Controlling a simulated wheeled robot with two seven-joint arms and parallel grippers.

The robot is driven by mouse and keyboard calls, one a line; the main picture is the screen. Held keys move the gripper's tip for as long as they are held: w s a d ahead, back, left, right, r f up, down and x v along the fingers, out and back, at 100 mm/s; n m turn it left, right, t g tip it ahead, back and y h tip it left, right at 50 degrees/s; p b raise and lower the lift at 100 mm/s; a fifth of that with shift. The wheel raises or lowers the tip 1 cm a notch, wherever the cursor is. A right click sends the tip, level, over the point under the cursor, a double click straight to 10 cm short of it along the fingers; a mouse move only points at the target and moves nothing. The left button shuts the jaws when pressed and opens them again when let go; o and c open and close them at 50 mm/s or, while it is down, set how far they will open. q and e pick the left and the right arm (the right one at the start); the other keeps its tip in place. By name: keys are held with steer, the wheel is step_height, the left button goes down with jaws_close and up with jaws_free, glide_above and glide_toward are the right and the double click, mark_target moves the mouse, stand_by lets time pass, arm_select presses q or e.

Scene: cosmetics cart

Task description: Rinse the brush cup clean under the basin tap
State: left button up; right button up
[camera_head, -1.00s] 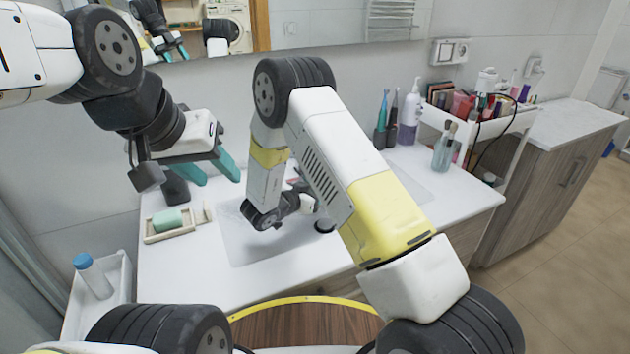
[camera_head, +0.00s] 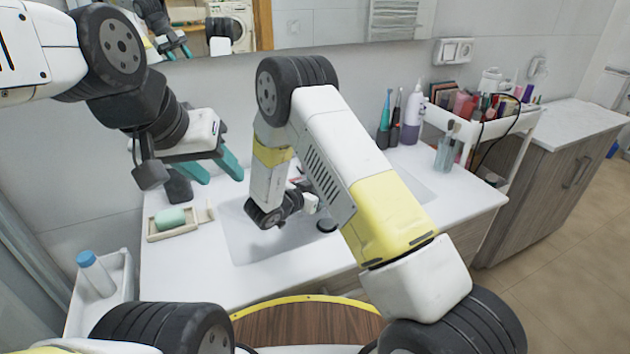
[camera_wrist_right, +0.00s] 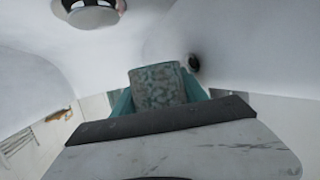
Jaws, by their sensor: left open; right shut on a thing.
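The cup, mottled grey-green, shows in the right wrist view (camera_wrist_right: 158,82) between the teal fingers of my right gripper (camera_wrist_right: 160,97), which is shut on it. White basin surfaces surround it there. In the head view my right forearm reaches down over the basin (camera_head: 245,236) and hides the cup, the right fingers and most of the tap area. I cannot tell whether water runs or what is in the cup. My left gripper (camera_head: 220,174) is open and empty, raised above the counter's left part, near the soap dish.
A soap dish (camera_head: 157,237) with green soap (camera_head: 170,218) sits left of the basin. Toothbrushes (camera_head: 385,120), a pump bottle (camera_head: 413,118) and a glass of brushes (camera_head: 445,152) stand at the right. A cosmetics cart (camera_head: 522,122) is beyond. The front left counter is clear.

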stand_by(0.5)
steer(key=shift+d, duration=0.45)
steer(key=shift+s+d, duration=0.25)
steer(key=shift+s, duration=1.7)
steer(key=shift+s+d, duration=0.2)
steer(key=shift+s, duration=1.75)
